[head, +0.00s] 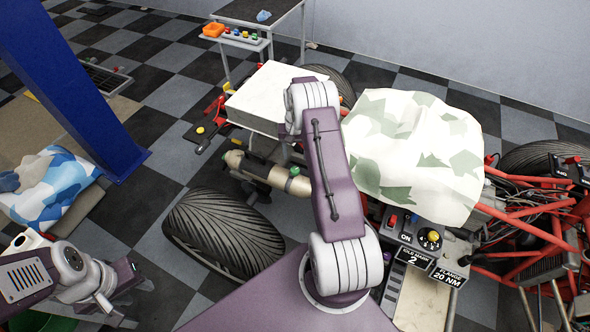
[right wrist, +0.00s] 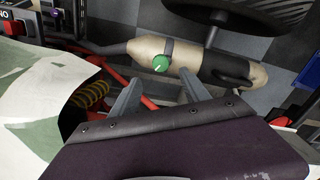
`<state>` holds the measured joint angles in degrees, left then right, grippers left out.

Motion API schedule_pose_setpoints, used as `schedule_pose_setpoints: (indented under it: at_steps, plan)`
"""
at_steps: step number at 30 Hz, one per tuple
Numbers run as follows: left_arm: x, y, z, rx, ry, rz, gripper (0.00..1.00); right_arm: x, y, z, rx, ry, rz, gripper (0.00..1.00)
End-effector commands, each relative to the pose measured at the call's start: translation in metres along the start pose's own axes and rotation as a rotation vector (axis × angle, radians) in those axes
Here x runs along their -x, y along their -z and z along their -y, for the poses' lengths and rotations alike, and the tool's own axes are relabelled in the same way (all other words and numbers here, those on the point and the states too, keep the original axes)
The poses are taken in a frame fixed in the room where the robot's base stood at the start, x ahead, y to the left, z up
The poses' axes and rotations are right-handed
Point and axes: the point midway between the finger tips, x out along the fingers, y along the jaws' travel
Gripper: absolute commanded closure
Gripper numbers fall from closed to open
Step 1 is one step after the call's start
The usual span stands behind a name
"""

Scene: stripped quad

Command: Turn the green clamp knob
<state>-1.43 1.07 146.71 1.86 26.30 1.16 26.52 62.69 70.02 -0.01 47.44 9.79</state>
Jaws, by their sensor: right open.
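The green clamp knob (right wrist: 161,63) has a pale pointer mark and sits on a dark strap around a beige canister (right wrist: 190,55) in the right wrist view. The canister also shows in the head view (head: 262,173), beside the big tyre, partly behind my right arm. My right gripper (right wrist: 162,93) is open and empty, its two fingers pointing toward the canister. The knob appears just beyond and between the fingertips, apparently without contact. In the head view my right arm hides that gripper. My left gripper (head: 128,275) is at lower left, far from the knob; its fingers are unclear.
A camouflage cover (head: 415,150) lies over the vehicle's middle beside my right arm. A white box (head: 272,97) stands behind the canister. Red frame tubes and a coil spring (right wrist: 90,95) are close to the fingers. A large tyre (head: 222,235) stands in front.

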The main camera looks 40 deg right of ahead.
Motion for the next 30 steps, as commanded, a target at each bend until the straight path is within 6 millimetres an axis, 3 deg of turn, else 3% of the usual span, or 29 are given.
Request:
schedule_pose_setpoints:
  at_steps: [5, 12, 18, 27, 28, 30]
  plan:
    - [0.000, 0.000, 0.000, 0.000, 0.000, 0.000, 0.64, -0.009, 0.001, -0.001, -0.002, 0.000, 0.001, 0.46]
    - [-0.001, 0.000, 0.000, 0.000, 0.000, 0.000, 0.64, -0.058, 0.000, 0.000, -0.001, 0.000, 0.002, 0.46]
    - [-0.002, 0.000, 0.000, 0.000, 0.000, 0.000, 0.64, -0.086, 0.001, 0.000, 0.000, 0.000, -0.001, 0.46]
    - [-0.002, 0.000, 0.000, 0.000, 0.000, 0.000, 0.64, -0.091, 0.001, 0.000, 0.000, 0.001, -0.003, 0.46]
    - [-0.002, 0.000, 0.000, 0.000, 0.000, 0.000, 0.64, -0.091, 0.001, 0.000, 0.000, 0.001, -0.003, 0.49]
    - [-0.002, 0.000, 0.000, 0.000, 0.000, 0.000, 0.64, -0.091, 0.001, 0.000, 0.000, 0.001, -0.003, 0.68]
